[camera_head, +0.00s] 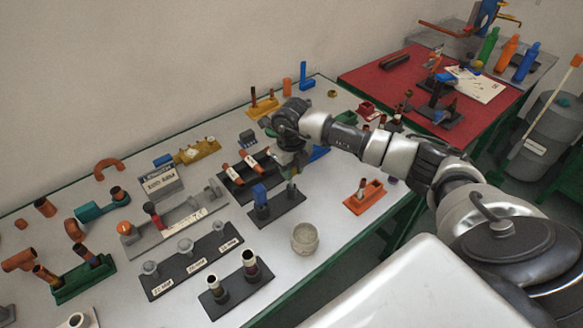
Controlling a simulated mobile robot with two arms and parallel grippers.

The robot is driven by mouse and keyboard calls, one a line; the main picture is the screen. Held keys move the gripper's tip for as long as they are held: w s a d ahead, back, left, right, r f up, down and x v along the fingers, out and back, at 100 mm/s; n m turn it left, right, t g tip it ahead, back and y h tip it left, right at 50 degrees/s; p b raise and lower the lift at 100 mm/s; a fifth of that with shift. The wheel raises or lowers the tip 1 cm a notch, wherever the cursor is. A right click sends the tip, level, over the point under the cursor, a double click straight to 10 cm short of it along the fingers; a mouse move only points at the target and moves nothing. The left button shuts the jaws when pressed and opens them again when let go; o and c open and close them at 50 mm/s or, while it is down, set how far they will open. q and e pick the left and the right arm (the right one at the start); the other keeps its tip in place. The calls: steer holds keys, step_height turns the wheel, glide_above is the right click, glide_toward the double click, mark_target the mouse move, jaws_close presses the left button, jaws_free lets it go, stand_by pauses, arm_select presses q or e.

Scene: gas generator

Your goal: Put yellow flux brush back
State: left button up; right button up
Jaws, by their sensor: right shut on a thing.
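My right gripper (290,166) points down over the right end of a black holder (277,212). It is shut on a slim thing, taken to be the yellow flux brush, which is mostly hidden by the fingers. Only a small greenish part shows below them, close to the holder; I cannot tell if it touches it. A blue-topped piece (260,192) stands upright in the left part of the same holder. My left gripper is not in view.
Orange-handled tools lie in a black tray (244,180) behind the holder. A grey round jar (305,238) stands in front. An orange block (363,197) is to the right. A black stand with several fittings (190,268) is at left.

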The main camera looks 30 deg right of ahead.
steer(key=shift+f+b, duration=0.65)
steer(key=shift+f, duration=0.3)
steer(key=o, duration=0.9)
steer(key=shift+r, duration=0.15)
step_height(320, 180, up, 11)
steer(key=shift+f+b, duration=0.15)
steer(key=shift+b, duration=0.7)
